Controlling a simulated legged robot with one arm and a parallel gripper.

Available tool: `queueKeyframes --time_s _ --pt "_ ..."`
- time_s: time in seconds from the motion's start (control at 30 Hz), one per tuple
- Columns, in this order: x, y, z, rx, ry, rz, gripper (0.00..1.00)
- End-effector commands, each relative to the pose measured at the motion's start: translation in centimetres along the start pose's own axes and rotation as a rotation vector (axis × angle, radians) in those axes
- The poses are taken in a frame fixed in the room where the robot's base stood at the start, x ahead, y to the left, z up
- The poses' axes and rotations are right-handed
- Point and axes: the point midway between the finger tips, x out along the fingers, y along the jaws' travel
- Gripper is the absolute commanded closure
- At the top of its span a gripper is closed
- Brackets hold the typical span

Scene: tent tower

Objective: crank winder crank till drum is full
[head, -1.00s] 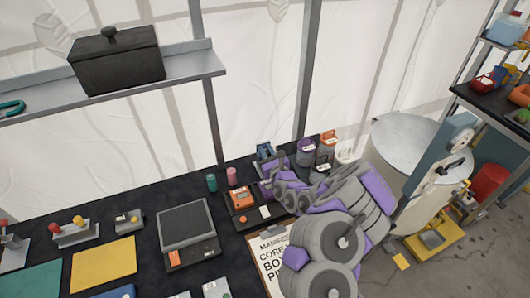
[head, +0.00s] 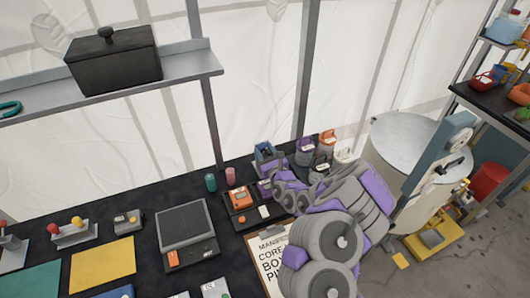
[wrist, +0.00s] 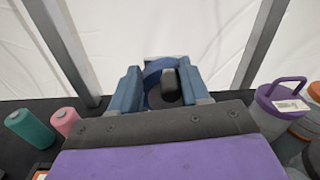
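A small blue device (head: 265,151), which I take to be the winder, stands at the back of the black bench. In the wrist view, two blue blocks flank a blue ring (wrist: 153,68) with a rounded black piece (wrist: 171,84) in front of it. I cannot tell whether these blocks are device sides or fingertips. My gripper (head: 267,182) is at the device's near side, and its dark plate and purple cover fill the lower wrist view. Its fingers are not clearly seen, and neither is any hold on a crank. The drum's fill cannot be made out.
Purple and orange canisters (head: 304,150) stand close to the right of the device. Teal (head: 210,182) and pink (head: 230,176) cylinders stand to its left. A scale (head: 186,226) and a clipboard (head: 268,260) lie nearer. A shelf (head: 190,72) with a black box overhangs the left.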

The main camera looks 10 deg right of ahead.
Motion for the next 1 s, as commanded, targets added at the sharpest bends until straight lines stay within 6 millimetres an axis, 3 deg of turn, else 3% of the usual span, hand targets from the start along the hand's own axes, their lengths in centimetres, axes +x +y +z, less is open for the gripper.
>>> queueKeyframes --time_s 0.37,1.0 --pt "-1.4 0.0 0.1 0.003 0.002 0.001 0.56" --pt "-10.0 -0.2 0.1 0.005 0.001 -0.003 0.56"
